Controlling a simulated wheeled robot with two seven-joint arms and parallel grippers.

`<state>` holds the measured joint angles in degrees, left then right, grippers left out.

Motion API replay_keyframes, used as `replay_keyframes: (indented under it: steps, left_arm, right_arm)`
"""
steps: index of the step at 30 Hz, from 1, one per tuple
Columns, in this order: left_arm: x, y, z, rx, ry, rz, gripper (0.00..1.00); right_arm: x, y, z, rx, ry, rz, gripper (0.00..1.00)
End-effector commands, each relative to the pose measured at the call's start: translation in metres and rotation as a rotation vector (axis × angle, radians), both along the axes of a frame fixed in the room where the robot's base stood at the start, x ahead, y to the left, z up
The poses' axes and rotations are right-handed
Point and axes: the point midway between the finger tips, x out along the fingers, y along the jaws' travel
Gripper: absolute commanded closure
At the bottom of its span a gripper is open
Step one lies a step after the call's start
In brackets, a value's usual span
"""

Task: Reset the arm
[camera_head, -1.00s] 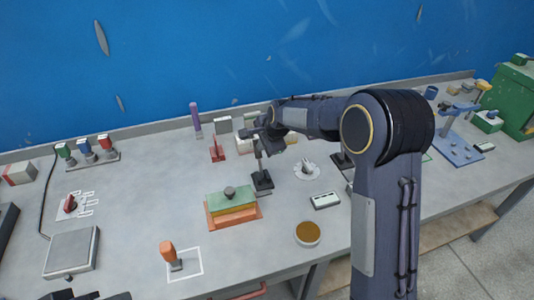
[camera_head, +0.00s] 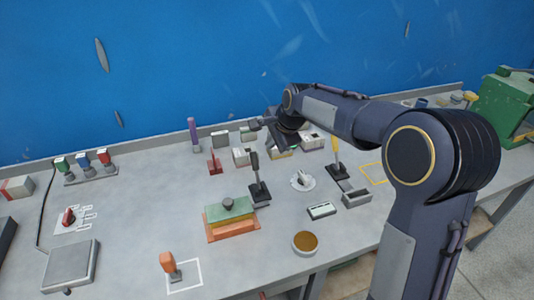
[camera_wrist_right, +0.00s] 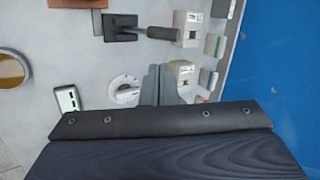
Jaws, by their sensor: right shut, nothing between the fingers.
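My right arm comes in from the right in the head view, and its gripper (camera_head: 268,130) hangs over the back part of the bench, near the small boxes by the wall. In the right wrist view the gripper's fingers (camera_wrist_right: 158,84) are together with nothing between them. A black-handled lever (camera_head: 256,178) stands on the bench below and left of the gripper, apart from it. The same lever shows in the wrist view (camera_wrist_right: 130,28). A white rotary dial (camera_head: 302,181) lies below the gripper, and it also shows in the wrist view (camera_wrist_right: 124,90). My left gripper is not seen.
A blue wall (camera_head: 200,60) closes the back. A green machine (camera_head: 507,105) stands at right.

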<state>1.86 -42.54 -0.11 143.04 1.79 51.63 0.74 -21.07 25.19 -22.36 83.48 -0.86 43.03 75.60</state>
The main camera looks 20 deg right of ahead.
Motion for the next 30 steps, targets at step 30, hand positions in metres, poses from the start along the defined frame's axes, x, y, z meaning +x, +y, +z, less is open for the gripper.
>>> replay_keyframes:
  steps: [30]
  left_arm:
    - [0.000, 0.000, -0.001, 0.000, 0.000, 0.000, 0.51]
  right_arm:
    - [-0.258, -0.027, 0.018, -0.196, -0.175, 0.689, 1.00]
